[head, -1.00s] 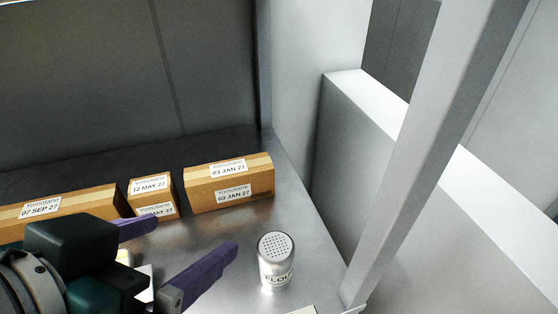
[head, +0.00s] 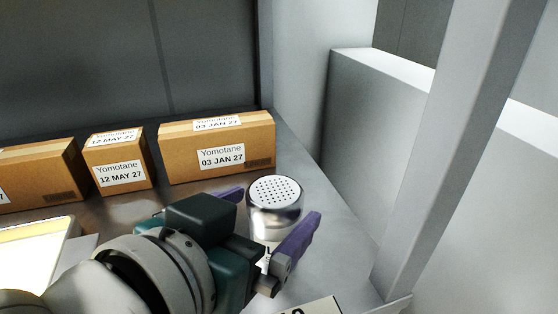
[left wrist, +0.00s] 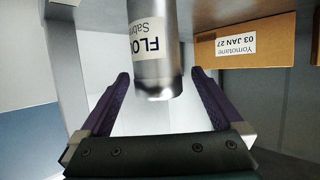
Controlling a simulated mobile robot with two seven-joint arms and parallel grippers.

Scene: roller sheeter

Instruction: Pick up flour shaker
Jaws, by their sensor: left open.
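The flour shaker (head: 274,194) is a silver cylinder with a perforated top, standing upright on the metal shelf. My left gripper (head: 272,222) is open, with one purple finger on each side of the shaker in the head view. The nearer finger and the gripper body hide part of the shaker's lower half. In the left wrist view the shaker (left wrist: 155,50) and its FLOUR label show between and beyond the two open fingers (left wrist: 158,85). I cannot tell whether a finger touches it. My right gripper is not in view.
Cardboard boxes stand along the back: one (head: 216,150) behind the shaker, a smaller one (head: 118,160) and another (head: 40,178) farther left. A white upright post (head: 445,150) stands to the right. A labelled item (head: 305,307) shows at the bottom edge.

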